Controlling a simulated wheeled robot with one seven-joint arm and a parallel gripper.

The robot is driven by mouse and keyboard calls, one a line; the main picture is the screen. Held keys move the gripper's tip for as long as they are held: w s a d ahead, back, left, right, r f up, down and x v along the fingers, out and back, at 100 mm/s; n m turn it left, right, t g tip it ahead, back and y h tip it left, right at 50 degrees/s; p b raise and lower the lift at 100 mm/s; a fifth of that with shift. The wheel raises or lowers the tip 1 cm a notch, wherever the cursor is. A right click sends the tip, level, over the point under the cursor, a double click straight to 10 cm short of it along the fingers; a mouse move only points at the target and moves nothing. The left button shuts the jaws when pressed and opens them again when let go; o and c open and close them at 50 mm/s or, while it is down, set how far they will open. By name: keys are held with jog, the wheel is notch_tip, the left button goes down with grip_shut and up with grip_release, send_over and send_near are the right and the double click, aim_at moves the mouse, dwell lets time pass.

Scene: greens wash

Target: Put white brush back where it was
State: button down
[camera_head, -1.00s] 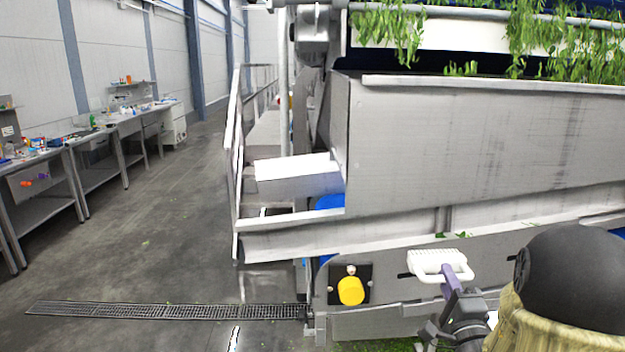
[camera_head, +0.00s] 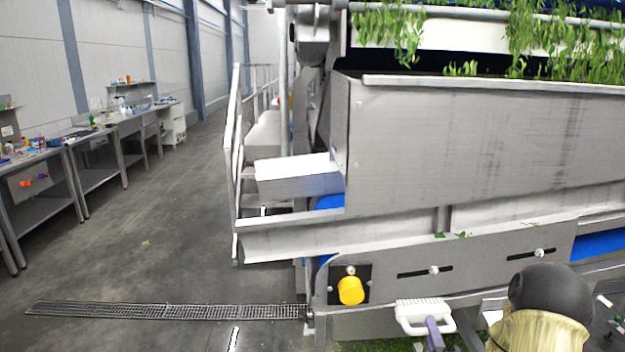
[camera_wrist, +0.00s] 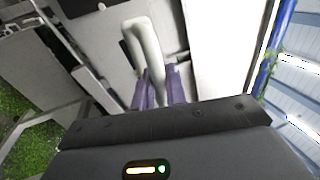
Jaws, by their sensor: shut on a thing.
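The white brush (camera_head: 421,312) shows at the bottom of the head view, in front of the lower part of the grey machine. My gripper (camera_head: 435,334) is below it, with a purple finger against its handle. In the wrist view the pale brush handle (camera_wrist: 143,42) stands between the purple fingers of my gripper (camera_wrist: 158,84), which are shut on it. Where the brush was before does not show clearly.
A grey machine (camera_head: 480,130) with hanging greens (camera_head: 385,28) fills the right side. A yellow knob (camera_head: 350,291) sits on its lower panel. Workbenches (camera_head: 40,152) line the left wall. The floor between, with a drain grate (camera_head: 165,311), is clear.

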jog(key=s+a+f, duration=0.1)
jog(key=f, duration=1.3)
jog(key=s+a+f, duration=0.1)
jog(key=a+f, duration=0.1)
jog(key=f, duration=1.3)
jog(key=shift+s, duration=0.15)
jog(key=shift+r, duration=0.1)
jog(key=w+a+r, duration=0.4)
jog(key=a+r, duration=0.1)
jog(key=a, duration=0.2)
jog(key=shift+w+a+r, duration=0.25)
jog(key=shift+w, duration=0.05)
